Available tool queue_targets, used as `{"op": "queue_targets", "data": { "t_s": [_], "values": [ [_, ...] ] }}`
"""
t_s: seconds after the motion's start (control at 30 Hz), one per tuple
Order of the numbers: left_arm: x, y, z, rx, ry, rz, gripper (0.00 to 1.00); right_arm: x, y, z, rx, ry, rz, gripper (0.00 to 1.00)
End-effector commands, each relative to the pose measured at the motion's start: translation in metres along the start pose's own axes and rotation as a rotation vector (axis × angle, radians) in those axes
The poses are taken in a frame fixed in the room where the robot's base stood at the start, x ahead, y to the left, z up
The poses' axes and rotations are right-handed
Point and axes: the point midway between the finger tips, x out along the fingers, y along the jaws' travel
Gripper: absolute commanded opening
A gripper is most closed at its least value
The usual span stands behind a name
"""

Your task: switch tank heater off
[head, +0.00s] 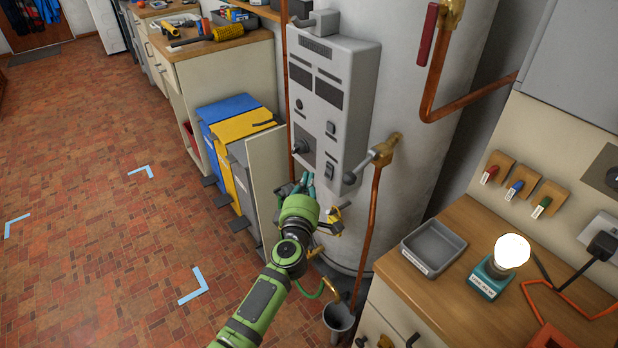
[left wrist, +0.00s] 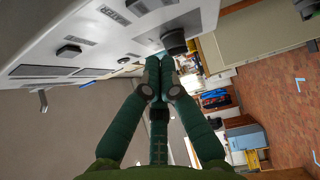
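The tank heater's grey control box (head: 335,85) is on the front of the large grey tank (head: 415,90). Its lower panel has a dark round knob (head: 303,146), a small switch (head: 331,128) and a larger dark rocker switch (head: 329,170). I cannot tell the switch positions. My left gripper (head: 305,184) is just below the box's lower left part, apart from the knob. In the left wrist view its fingertips (left wrist: 160,70) meet with nothing visible between them. A black knob (left wrist: 174,42) sticks out just beyond the tips. My right gripper is not in view.
Copper pipes (head: 368,230) and a lever valve (head: 381,152) stand right of the box. Blue and yellow bins (head: 240,128) stand left of my gripper. A wooden counter (head: 466,232) at right holds a grey tray (head: 433,246) and a lit bulb (head: 511,251). The tiled floor at left is clear.

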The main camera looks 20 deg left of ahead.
Motion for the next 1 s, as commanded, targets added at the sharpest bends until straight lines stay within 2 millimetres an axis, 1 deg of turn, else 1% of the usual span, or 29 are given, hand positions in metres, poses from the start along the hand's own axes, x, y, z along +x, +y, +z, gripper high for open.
{"op": "queue_targets", "data": {
  "t_s": [0.03,0.2,0.3,0.4,0.5,0.57,1.0],
  "values": [
    [-0.017,0.002,0.001,-0.002,-0.002,-0.007,0.0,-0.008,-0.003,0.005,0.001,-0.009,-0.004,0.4],
    [-0.056,0.005,0.001,-0.001,-0.001,-0.004,0.0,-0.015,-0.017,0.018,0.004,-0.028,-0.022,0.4],
    [-0.073,0.008,0.001,-0.001,-0.001,-0.004,0.0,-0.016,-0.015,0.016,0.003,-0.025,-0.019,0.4],
    [-0.086,0.008,0.001,-0.001,-0.001,-0.004,0.0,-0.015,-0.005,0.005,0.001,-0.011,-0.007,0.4],
    [-0.092,0.009,0.001,0.0,-0.001,-0.003,0.0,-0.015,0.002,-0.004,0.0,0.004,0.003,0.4],
    [-0.095,0.009,0.001,0.0,-0.001,-0.003,0.0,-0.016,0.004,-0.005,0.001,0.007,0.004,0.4],
    [-0.095,0.01,0.001,0.0,-0.001,-0.002,0.0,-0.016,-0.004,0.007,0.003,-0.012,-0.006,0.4]
  ]
}}
